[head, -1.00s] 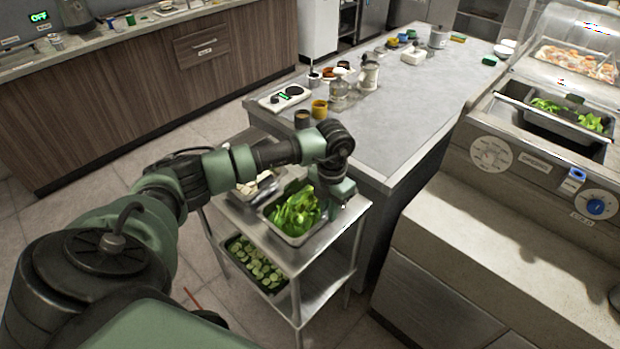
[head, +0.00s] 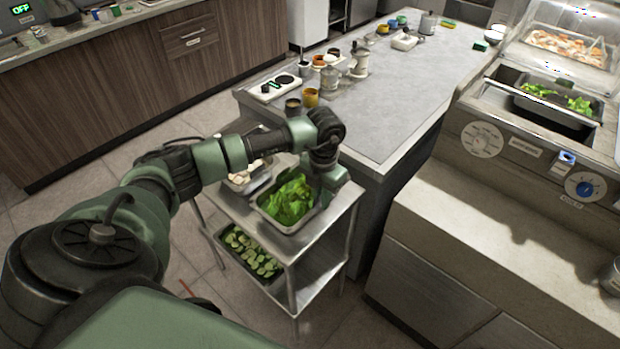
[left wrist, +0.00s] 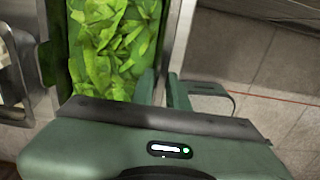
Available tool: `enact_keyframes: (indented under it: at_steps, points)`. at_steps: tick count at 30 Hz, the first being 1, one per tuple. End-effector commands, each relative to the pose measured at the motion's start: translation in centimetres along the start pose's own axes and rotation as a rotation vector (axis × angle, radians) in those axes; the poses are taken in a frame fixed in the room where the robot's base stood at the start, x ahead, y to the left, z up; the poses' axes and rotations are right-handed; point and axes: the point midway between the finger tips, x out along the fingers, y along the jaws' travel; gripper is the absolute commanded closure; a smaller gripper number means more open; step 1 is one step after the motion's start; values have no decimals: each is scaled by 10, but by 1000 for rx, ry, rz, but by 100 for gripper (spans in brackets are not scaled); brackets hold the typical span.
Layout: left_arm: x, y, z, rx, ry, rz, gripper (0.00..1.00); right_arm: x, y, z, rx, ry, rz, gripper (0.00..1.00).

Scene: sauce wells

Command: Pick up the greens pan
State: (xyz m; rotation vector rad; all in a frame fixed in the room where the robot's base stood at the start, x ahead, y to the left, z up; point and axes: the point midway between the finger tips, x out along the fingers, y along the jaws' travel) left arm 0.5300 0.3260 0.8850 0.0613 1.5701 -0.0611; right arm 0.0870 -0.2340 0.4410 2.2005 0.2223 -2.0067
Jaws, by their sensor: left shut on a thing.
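The greens pan (head: 262,212) is a metal pan full of green leaves on the top shelf of a steel cart, in the middle of the head view. My left gripper (head: 328,188) reaches down at its right side. In the left wrist view the gripper (left wrist: 163,92) is shut on the rim of the greens pan (left wrist: 176,42), with the leaves to the left of the fingers. In the head view the arm hides part of the pan's far edge. I cannot see a gap between pan and shelf. My right gripper is not in view.
A pan of pale food (head: 240,186) sits close behind the greens pan. A pan of cucumber slices (head: 236,262) is on the cart's lower shelf. A grey-topped counter (head: 400,110) stands close behind. A serving station at right has a well with greens (head: 560,97).

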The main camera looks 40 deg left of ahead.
Motion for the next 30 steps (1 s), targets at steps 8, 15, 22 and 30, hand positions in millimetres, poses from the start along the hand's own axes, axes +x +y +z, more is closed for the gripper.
enact_keyframes:
  at_steps: [8, 15, 22, 30]
  points:
    - [-15, 0, 2, 0, -6, 0, 100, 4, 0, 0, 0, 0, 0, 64]
    - [-63, 1, 2, 1, -11, 1, 100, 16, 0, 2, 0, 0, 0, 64]
    - [-130, 0, 2, 0, -11, 0, 100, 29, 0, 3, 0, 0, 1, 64]
    - [-185, 0, 1, 0, -6, 0, 100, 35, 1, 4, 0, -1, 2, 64]
